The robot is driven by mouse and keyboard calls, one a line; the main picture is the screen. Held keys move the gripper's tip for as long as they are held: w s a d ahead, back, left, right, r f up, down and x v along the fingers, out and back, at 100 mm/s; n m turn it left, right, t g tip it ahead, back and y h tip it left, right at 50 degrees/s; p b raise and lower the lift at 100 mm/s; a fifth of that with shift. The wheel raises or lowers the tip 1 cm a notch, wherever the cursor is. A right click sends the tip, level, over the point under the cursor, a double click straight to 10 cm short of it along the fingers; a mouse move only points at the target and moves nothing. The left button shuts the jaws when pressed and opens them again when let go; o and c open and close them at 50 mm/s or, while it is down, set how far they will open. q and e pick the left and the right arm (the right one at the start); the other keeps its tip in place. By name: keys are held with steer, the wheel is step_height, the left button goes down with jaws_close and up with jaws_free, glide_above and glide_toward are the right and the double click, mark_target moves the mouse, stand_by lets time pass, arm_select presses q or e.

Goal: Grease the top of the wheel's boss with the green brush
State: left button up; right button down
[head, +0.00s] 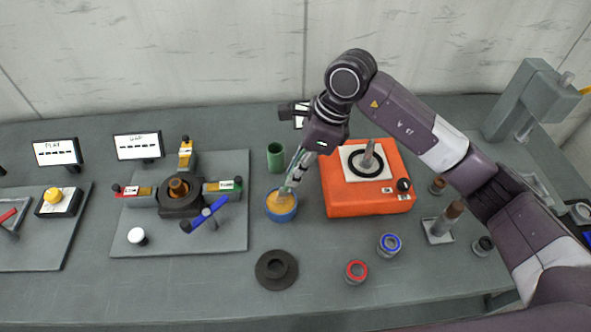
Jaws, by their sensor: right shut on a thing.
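The wheel (264,276) is a dark disc lying flat at the front middle of the bench, with a raised round boss (279,267) at its centre. A blue pot (281,213) with yellow-orange content stands behind it. My right gripper (294,172) points down over this pot and is shut on a thin tool with some green on it, likely the green brush (287,190). The tool's lower end is at or in the pot's mouth; the gripper hides much of it. My left gripper is not in view.
A green cup (275,156) stands behind the pot. An orange box (366,203) is close on the right. A plate with a screw-jack fixture (180,209) is on the left. Rings with red (357,271) and blue (389,244) tops stand right of the wheel.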

steer(key=shift+r+p, duration=1.4)
steer(key=shift+r, duration=2.1)
